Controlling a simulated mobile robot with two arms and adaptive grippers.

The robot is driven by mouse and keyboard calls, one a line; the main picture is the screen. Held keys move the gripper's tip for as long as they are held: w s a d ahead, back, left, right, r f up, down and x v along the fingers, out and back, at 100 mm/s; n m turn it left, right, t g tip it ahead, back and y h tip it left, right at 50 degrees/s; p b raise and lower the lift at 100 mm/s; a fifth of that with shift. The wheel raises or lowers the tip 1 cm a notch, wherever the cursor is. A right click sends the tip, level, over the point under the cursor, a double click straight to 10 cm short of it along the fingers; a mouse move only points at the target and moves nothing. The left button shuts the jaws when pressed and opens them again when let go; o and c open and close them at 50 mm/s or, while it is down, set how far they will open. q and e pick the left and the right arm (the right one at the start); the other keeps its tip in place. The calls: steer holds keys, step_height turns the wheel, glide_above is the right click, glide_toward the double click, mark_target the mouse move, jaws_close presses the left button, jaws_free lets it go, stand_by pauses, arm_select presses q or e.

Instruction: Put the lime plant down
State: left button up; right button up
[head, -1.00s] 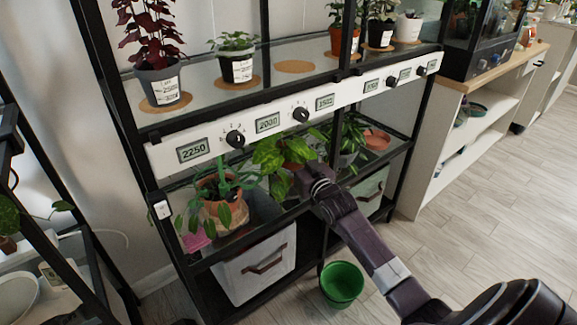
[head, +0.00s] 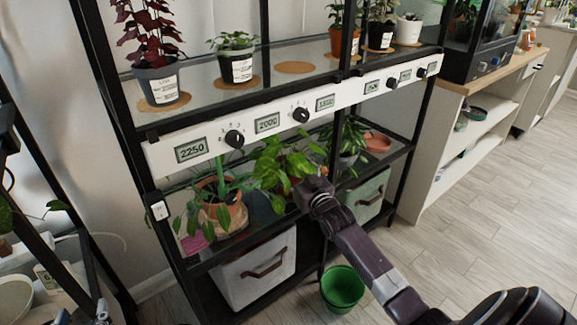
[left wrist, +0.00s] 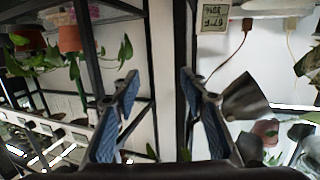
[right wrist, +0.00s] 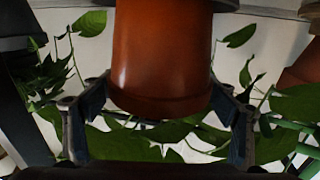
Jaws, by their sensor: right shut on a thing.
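The lime plant (head: 272,168), with bright green leaves, is at the lower shelf (head: 232,240) of the black rack in the head view. Its leaves hide most of its pot there. My right gripper (head: 308,190) is at its front right side. In the right wrist view, my right gripper (right wrist: 160,95) is shut around the terracotta pot (right wrist: 160,55), a finger on each side. I cannot tell whether the pot's base touches the shelf. My left gripper (left wrist: 160,88) is open and empty in the left wrist view.
A trailing plant in a terracotta pot (head: 236,216) stands left on the same shelf. Another leafy plant (head: 350,138) and a terracotta saucer (head: 377,142) are to the right. The upper shelf has a bare cork mat (head: 295,67). A green bucket (head: 342,288) stands on the floor.

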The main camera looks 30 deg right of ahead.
arm_select(q)
steer(key=shift+r, duration=0.1)
arm_select(e)
steer(key=o, duration=1.5)
steer(key=shift+f, duration=0.1)
arm_select(q)
steer(key=shift+r, duration=0.2)
steer(key=shift+d, duration=0.1)
